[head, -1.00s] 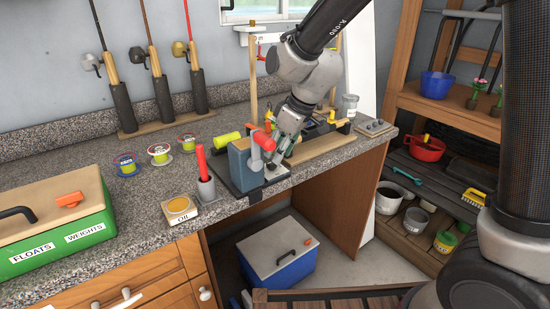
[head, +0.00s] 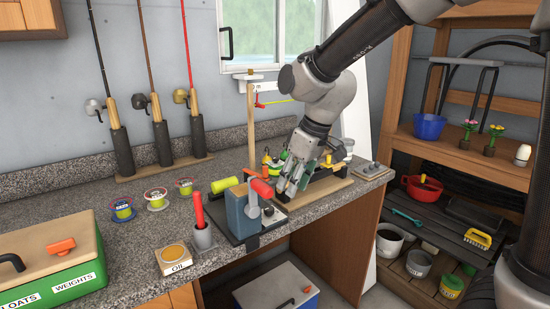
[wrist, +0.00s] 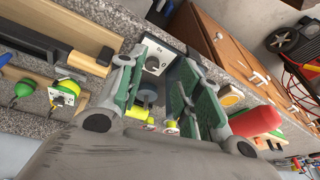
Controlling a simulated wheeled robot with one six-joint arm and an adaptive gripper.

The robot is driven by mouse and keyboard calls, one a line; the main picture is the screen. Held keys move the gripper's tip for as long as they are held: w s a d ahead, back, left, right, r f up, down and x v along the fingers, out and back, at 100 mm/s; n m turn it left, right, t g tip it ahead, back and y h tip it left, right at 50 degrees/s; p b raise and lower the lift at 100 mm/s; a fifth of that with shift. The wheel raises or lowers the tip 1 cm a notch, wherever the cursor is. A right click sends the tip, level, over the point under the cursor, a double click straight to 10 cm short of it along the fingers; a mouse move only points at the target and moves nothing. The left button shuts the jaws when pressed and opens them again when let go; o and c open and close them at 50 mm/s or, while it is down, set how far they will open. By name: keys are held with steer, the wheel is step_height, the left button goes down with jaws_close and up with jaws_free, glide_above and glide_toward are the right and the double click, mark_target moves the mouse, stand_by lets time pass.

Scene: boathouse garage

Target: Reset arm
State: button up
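My gripper (head: 291,192) hangs over the right part of the bench, just right of a blue machine (head: 240,214) with a red-handled lever (head: 261,189). In the wrist view my gripper (wrist: 160,88) has its two green-padded fingers spread apart, and no held object shows between them. Through the gap I see a pale switch box (wrist: 154,63) with a dark knob and a blue-grey round part, lying beyond the fingers. A red handle (wrist: 254,121) shows beside the right finger. My arm reaches in from the upper right.
Fishing rods (head: 160,140) stand at the wall. Shelves (head: 465,165) are at right. The bench's middle front has bare patches.

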steer(key=s+d+r+m+t+h, duration=0.1)
steer(key=s+d+r+m, duration=0.1)
steer(key=s+d, duration=0.4)
steer(key=s+d+r+m+t+h, duration=0.1)
steer(key=s+d+m, duration=0.3)
steer(key=d, duration=0.9)
steer(key=s+d+r+m+h, duration=0.1)
steer(key=s+d+r+m, duration=0.2)
steer(key=s+d, duration=0.6)
steer(key=shift+d+r+m+t, duration=0.25)
steer(key=shift+d+m+t, duration=0.15)
steer(key=shift+d, duration=0.35)
